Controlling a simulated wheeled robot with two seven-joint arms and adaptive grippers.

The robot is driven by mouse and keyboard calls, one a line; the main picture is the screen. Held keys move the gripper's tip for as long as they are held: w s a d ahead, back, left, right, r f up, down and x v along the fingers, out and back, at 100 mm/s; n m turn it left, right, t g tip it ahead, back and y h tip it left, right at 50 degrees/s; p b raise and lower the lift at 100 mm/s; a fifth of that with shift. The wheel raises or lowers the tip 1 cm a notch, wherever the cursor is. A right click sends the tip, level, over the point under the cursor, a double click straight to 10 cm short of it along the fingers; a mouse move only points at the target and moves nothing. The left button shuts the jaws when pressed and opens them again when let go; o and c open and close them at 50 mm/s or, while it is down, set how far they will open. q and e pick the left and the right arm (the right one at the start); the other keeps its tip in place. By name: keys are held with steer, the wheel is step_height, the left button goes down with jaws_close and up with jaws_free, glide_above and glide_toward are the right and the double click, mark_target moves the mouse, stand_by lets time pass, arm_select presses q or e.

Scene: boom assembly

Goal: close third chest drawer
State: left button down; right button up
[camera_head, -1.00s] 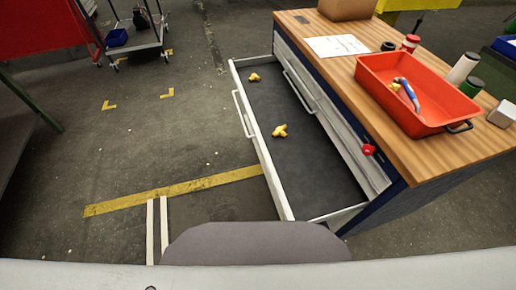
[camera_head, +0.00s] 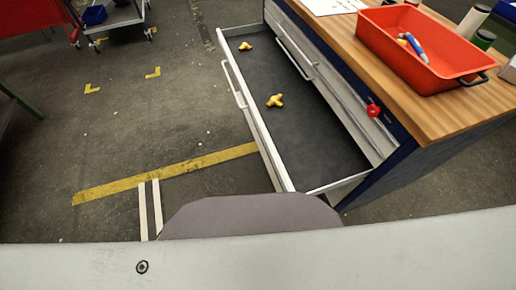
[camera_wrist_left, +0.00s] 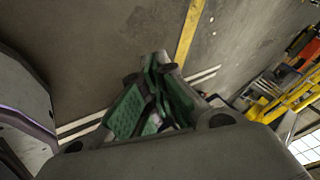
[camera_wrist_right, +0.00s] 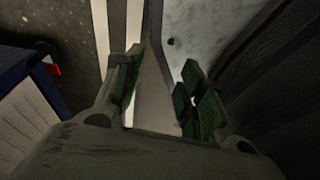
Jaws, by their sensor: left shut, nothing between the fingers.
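The chest (camera_head: 430,135) has a wooden top and stands at the right in the head view. One of its drawers is pulled far out; its pale front (camera_head: 262,140) with a long white handle (camera_head: 233,84) faces left. Two yellow fittings (camera_head: 275,101) (camera_head: 245,46) lie on its dark floor. My left gripper (camera_wrist_left: 162,95) is shut and empty over the floor in the left wrist view. My right gripper (camera_wrist_right: 162,80) has its green-padded fingers apart, with pale surfaces beyond them; I cannot tell whether it touches anything. The head view shows neither gripper.
A red tray (camera_head: 425,60) with a few parts stands on the chest top. A red knob (camera_head: 373,110) sticks out of the chest front. A cart (camera_head: 115,18) stands at the back left. The floor left of the drawer is clear, with a yellow line (camera_head: 165,176).

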arm_select(q)
steer(key=w+d+r+m+t+h+b, duration=0.1)
steer(key=w+r+m+t+b, duration=0.2)
steer(key=w, duration=0.5)
steer(key=w+r+m+t+h+b, duration=0.1)
steer(key=w+r+m+h+b, duration=0.1)
steer(key=w+r+m+b, duration=0.45)
steer(key=w+d+r+m+t+h+b, duration=0.2)
steer(key=w+d+r+m+h+b, duration=0.3)
steer(key=w+r, duration=0.4)
arm_select(e)
steer(key=w+a+t+y, duration=0.1)
steer(key=w+a+t, duration=0.1)
steer(key=w+a, duration=0.65)
arm_select(q)
steer(key=d+r+m+g+h+b, duration=0.2)
steer(key=d+r+m+h+b, duration=0.6)
steer(key=m, duration=0.6)
steer(key=s+d+r+m+g+b, duration=0.3)
steer(key=s+d+m+g+b, duration=0.2)
steer(key=m, duration=0.7)
steer(key=shift+s+d+r+g+h+b, duration=0.35)
steer(key=shift+s+d+g, duration=0.75)
steer(key=shift+s+d, duration=0.7)
arm_select(e)
steer(key=w+r+t+y, duration=0.2)
steer(key=w+r, duration=0.5)
steer(key=r, duration=0.1)
steer(key=shift+w+a, duration=0.4)
